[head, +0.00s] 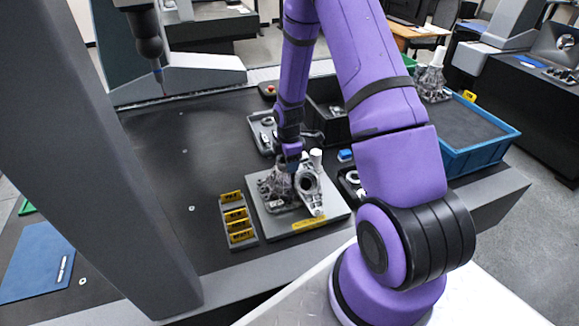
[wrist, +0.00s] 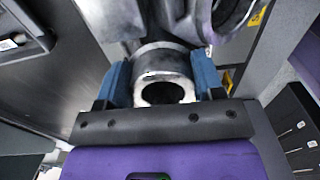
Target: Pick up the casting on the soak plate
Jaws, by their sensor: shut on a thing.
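The soak plate (head: 258,222) is a light grey square plate on the dark table, with a yellow label on its front edge. The casting (head: 309,184) is a silver-grey metal part with a ringed opening, above or on the plate. My gripper (head: 291,160) reaches down to it from above. In the wrist view, my gripper's blue fingers (wrist: 162,85) are shut on a round tubular boss of the casting (wrist: 164,60). I cannot tell whether the held casting touches the plate.
A rack of yellow tags (head: 238,222) stands left of the plate. A grey tray (head: 257,133) and a black bin (head: 322,118) are behind. A blue bin (head: 484,146) is at the right. A dark gantry column (head: 100,130) rises at the left.

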